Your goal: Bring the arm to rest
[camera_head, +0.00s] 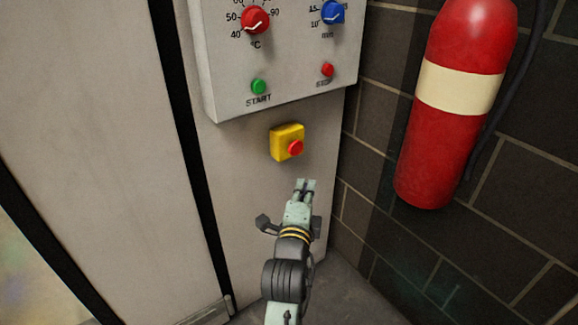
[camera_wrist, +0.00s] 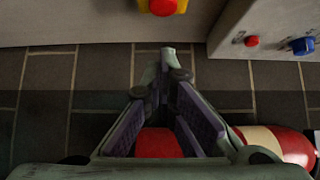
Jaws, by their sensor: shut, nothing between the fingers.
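My gripper (camera_head: 306,184) is in front of the grey cabinet, just below a yellow box with a red button (camera_head: 288,143). In the head view it stands apart from that box in the picture. In the wrist view the fingertips of my gripper (camera_wrist: 167,52) meet and hold nothing. A red patch shows between the finger bases there; I cannot tell what it belongs to. The yellow box with its red button (camera_wrist: 162,6) is at the top edge of the wrist view.
A control panel (camera_head: 300,60) with red and blue knobs and green and red buttons juts out above. A red fire extinguisher (camera_head: 455,130) hangs on the dark brick wall (camera_head: 400,250) at right; it also shows in the wrist view (camera_wrist: 290,146). Grey floor is below.

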